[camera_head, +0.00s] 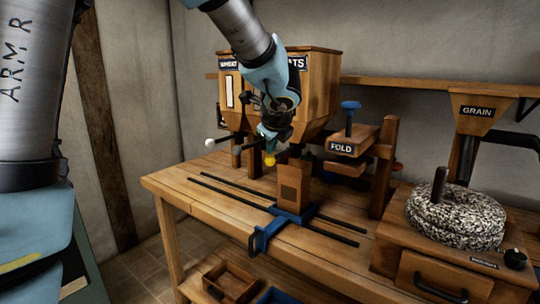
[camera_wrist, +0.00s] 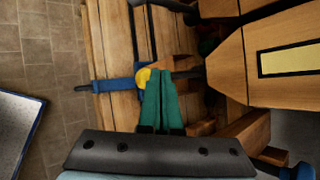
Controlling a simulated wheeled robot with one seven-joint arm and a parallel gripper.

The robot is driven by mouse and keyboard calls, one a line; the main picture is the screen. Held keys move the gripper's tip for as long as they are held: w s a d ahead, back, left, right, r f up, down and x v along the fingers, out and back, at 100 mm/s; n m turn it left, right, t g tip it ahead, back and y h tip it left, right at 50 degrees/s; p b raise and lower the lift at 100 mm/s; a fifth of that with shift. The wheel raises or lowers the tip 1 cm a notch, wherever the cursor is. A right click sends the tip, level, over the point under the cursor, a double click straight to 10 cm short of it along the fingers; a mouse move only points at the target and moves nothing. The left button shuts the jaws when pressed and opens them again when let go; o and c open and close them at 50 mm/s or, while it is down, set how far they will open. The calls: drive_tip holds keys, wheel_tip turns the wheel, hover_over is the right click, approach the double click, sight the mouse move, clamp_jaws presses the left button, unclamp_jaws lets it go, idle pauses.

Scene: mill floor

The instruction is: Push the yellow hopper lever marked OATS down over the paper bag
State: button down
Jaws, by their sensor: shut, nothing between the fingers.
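The wooden hopper (camera_head: 318,88) has a partly covered OATS label and a WHEAT label. The yellow round knob of the OATS lever (camera_head: 269,160) sticks out low in front of it. The brown paper bag (camera_head: 294,187) stands upright on a blue carriage (camera_head: 268,234), just right of and below the knob. My gripper (camera_head: 267,138) is shut and empty, pointing down just above the yellow knob. In the wrist view the green fingertips (camera_wrist: 158,73) lie beside the yellow knob (camera_wrist: 142,78), which they partly cover. I cannot tell whether they touch. The lever's rod is mostly hidden.
A white-knobbed lever (camera_head: 210,143) sits to the left. The carriage rides on two dark rails (camera_head: 230,196) along the bench (camera_head: 185,204). The FOLD press (camera_head: 350,143) stands right of the bag, and the millstone (camera_head: 455,217) and GRAIN chute (camera_head: 478,112) are further right.

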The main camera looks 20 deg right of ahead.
sight(271, 160)
drive_tip(key=shift+f+b, duration=2.05)
drive_tip(key=shift+f, duration=0.15)
idle(1.6)
drive_tip(key=shift+r, duration=0.15)
idle(0.4)
drive_tip(key=shift+r+p, duration=2.65)
drive_tip(key=shift+r, duration=0.25)
wheel_tip(271, 160, up, 5)
drive_tip(key=p, duration=0.4)
